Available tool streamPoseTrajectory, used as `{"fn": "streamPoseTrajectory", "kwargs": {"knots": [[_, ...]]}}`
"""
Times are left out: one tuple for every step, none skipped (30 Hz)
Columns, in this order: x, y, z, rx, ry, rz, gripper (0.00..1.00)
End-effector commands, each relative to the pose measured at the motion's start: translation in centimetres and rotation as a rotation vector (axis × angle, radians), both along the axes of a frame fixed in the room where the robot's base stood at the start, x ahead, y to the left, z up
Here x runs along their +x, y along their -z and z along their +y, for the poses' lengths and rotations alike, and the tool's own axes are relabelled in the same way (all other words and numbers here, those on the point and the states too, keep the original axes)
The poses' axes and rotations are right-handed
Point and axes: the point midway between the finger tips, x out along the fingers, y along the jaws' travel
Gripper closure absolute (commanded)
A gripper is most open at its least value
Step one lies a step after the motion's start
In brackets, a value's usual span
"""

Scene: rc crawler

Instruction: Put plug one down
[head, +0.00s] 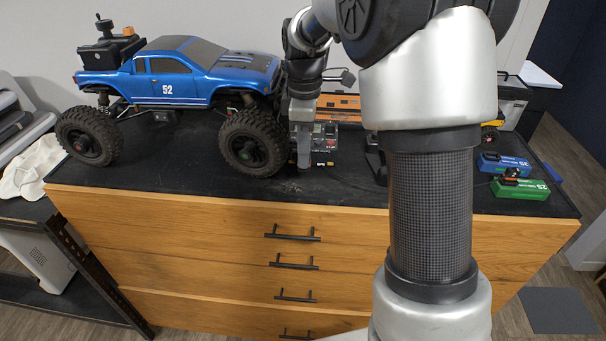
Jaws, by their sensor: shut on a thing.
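My gripper (303,158) points down over the black bench top, just right of the blue truck's front wheel. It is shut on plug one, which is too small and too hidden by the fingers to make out. A small device with a display and a red mark (326,142) stands right behind the gripper. On the right of the bench lie a blue battery pack (503,162) and a green battery pack (522,190), with a small dark connector with orange on it (511,173) between them.
The blue crawler truck (180,80) stands on the left of the black bench top (220,185). An orange item (338,104) lies behind the gripper. My arm hides the bench's middle right. A narrow strip along the front edge is clear.

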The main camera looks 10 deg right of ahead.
Motion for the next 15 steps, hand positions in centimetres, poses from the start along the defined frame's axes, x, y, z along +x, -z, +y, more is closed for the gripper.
{"fn": "streamPoseTrajectory", "kwargs": {"knots": [[-0.1,0.9,0.0,0.0,0.0,0.003,1.0],[-0.1,1.4,0.0,0.0,0.001,0.003,1.0],[0.0,1.8,0.0,0.0,0.001,0.002,1.0],[0.0,2.0,0.0,-0.001,0.001,0.0,1.0],[0.0,2.2,0.0,0.0,0.002,0.0,1.0],[0.0,2.5,0.0,0.0,0.002,0.0,1.0],[0.0,2.7,0.0,-0.001,0.002,0.0,1.0],[0.0,2.9,0.0,-0.001,0.002,0.0,1.0],[0.0,3.4,-0.1,-0.001,0.002,0.001,1.0],[-0.1,3.8,-0.1,0.0,0.002,0.002,1.0],[-0.1,4.2,-0.1,-0.001,0.003,0.003,1.0],[-0.1,4.8,0.0,0.0,0.002,0.002,1.0],[-0.1,5.3,0.0,-0.001,0.002,0.003,1.0],[-0.1,5.7,0.0,0.0,0.002,0.002,1.0],[-0.1,6.0,0.0,-0.001,0.002,0.001,1.0]]}}
